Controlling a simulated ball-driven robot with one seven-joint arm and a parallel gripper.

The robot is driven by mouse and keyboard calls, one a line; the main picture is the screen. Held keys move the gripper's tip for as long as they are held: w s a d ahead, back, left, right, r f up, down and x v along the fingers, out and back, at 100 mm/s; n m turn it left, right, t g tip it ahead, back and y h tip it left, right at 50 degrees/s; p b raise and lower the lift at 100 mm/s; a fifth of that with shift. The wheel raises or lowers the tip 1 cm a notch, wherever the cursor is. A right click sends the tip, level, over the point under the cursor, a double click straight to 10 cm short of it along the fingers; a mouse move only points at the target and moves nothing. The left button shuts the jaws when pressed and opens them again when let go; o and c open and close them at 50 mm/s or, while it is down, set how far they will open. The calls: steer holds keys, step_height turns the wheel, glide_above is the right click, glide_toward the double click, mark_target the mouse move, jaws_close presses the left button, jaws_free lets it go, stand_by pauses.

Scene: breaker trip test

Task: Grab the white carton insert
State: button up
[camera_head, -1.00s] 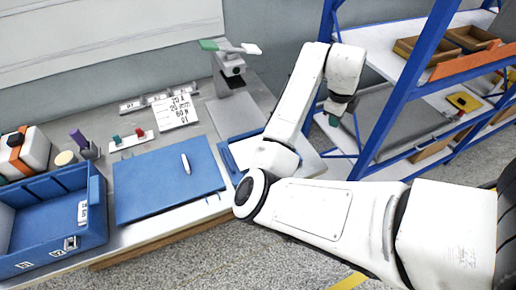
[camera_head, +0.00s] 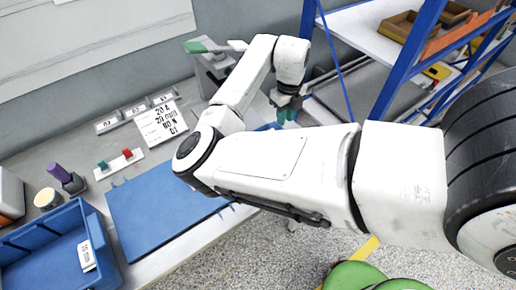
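I cannot make out a white carton insert for sure in the head view; my arm covers much of the bench's right part. A blue tray edge (camera_head: 268,127) shows just behind my arm. My gripper (camera_head: 288,110) points down near the bench's right end, beside the shelf. Its teal fingertips are small and partly shaded, so I cannot tell whether they are open or hold anything.
A blue mat (camera_head: 150,215) lies on the bench, with a blue bin (camera_head: 35,232) at its left. A number card (camera_head: 162,122) and a grey press (camera_head: 212,65) stand behind. A blue-framed shelf (camera_head: 405,75) stands right. A green round object (camera_head: 352,276) is at the bottom.

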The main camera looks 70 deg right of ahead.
step_height(320, 180, down, 3)
steer(key=shift+w+f, duration=0.1)
steer(key=shift+f+p, duration=1)
steer(key=shift+f, duration=1.65)
jaws_close()
